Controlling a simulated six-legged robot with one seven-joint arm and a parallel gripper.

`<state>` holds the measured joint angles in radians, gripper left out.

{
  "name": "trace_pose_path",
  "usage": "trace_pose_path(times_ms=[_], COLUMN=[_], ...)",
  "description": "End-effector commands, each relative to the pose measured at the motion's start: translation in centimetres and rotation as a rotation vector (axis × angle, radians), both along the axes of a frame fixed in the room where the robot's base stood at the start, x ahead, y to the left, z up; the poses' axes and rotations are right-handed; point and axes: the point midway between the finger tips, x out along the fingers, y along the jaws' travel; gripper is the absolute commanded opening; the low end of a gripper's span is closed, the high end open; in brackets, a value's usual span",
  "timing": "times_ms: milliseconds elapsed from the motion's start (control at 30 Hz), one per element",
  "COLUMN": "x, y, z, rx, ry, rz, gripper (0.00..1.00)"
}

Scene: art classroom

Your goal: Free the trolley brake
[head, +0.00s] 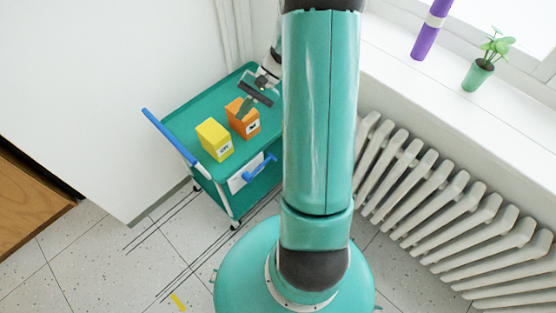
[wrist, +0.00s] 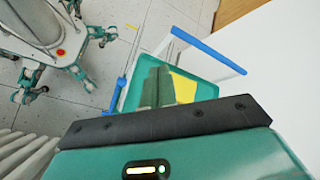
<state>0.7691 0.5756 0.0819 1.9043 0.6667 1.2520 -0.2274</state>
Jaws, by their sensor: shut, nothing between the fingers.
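The trolley (head: 180,122) is teal, with a blue push handle (head: 168,137) at its left end. A blue lever (head: 260,167) sticks out from a white panel (head: 243,176) on its near side; its exact setting is hard to read. In the wrist view the trolley's tray (wrist: 205,90) lies beyond my fingers, with the push handle (wrist: 207,50) above and the blue lever (wrist: 119,94) at left. My gripper (head: 245,112) is shut and empty above the tray, overlapping the orange box in the picture. In the wrist view its fingers (wrist: 157,88) are together.
A yellow box (head: 213,141) and an orange box (head: 243,124) stand on the tray. A white radiator (head: 450,205) runs along the right wall under a sill with a plant (head: 479,75) and a purple cylinder (head: 428,35). Tiled floor (head: 110,262) is free at lower left.

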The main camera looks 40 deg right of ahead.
Motion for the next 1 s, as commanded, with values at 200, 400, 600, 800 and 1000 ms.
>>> trace_pose_path(times_ms=[200, 400, 600, 800, 1000], x=[-0.6, -2.2, -4.9, -8.3, -12.1], y=[-5.0, -8.9, -11.7, -13.3, -13.3], z=[-7.6, -14.4, -21.5, -28.6, -35.4], rx=[0.238, 0.444, 0.639, 0.817, 0.972], ry=[0.015, -0.015, -0.078, -0.169, -0.282], rz=[-0.205, -0.406, -0.622, -0.856, -1.096], gripper=[0.0, 0.0, 0.0, 0.0, 0.0])
